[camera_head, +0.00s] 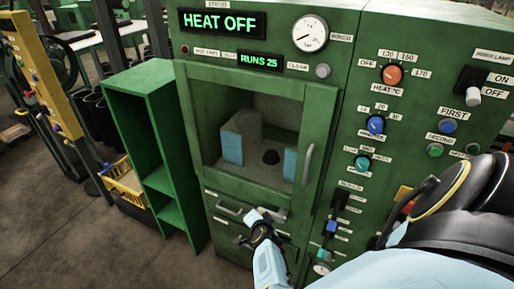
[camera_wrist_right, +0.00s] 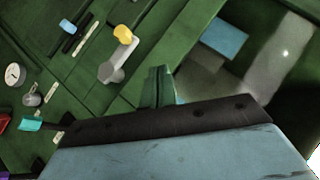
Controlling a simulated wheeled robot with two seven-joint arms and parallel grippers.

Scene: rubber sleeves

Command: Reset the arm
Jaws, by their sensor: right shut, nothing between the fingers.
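My right arm (camera_head: 420,262) fills the lower right of the head view. A small dark gripper (camera_head: 261,226) on a light blue wrist shows at bottom centre, in front of the green machine (camera_head: 340,110) below its window. It appears to be my right gripper, shut and empty. In the right wrist view its dark mount (camera_wrist_right: 165,125) crosses the lower part, with the machine's green panel beyond. I cannot tell whether it touches the machine. I do not make out my left gripper.
A recessed chamber holds blue-faced blocks (camera_head: 232,147). A door handle (camera_head: 308,164) stands at its right edge. Knobs and levers, including an orange knob (camera_head: 392,75), cover the right panel. A green shelf (camera_head: 150,140) and a yellow basket (camera_head: 122,182) stand left. Floor is open at lower left.

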